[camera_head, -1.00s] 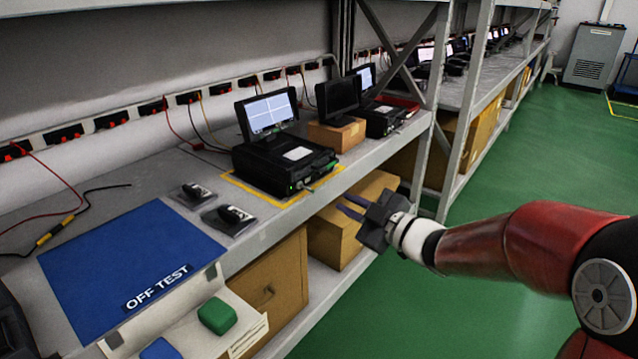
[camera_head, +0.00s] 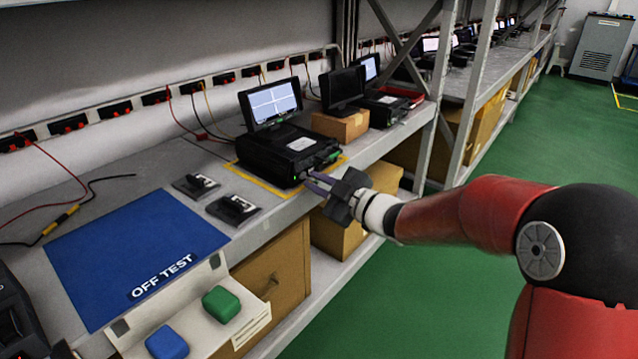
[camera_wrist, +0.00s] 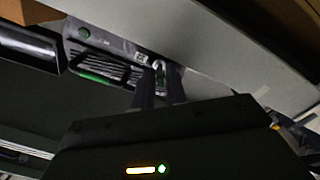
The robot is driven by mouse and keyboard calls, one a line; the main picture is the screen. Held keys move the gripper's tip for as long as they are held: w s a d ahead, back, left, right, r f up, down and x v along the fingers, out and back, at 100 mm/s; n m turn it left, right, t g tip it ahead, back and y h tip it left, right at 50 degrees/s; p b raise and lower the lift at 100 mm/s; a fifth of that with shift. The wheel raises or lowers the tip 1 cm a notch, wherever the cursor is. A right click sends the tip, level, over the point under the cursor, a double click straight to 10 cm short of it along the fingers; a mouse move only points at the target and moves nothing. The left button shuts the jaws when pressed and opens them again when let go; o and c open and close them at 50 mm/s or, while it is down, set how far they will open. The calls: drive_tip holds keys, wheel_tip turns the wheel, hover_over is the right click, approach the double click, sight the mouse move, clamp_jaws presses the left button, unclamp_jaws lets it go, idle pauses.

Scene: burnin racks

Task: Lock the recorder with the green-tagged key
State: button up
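The recorder (camera_head: 280,160) is a black box with a lit screen (camera_head: 270,103) on top, standing in a yellow outline on the shelf. Its front panel (camera_wrist: 105,55) shows in the wrist view, with a green button and a green strip. No green tag is clearly visible.
A blue mat marked OFF TEST (camera_head: 135,250) lies at the left. Two small black devices (camera_head: 233,208) sit between mat and recorder. A white tray (camera_head: 195,335) holds a green block (camera_head: 221,304) and a blue block (camera_head: 167,342). A cardboard box (camera_head: 341,125) with a dark screen stands right of the recorder.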

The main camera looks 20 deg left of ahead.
clamp_jaws()
drive_tip(key=shift+f, duration=0.1)
drive_tip(key=shift+f+b, duration=0.1)
drive_tip(key=shift+b, duration=0.45)
drive_tip(key=shift+n+b, duration=0.7)
unclamp_jaws()
drive_tip(key=shift+r, duration=0.2)
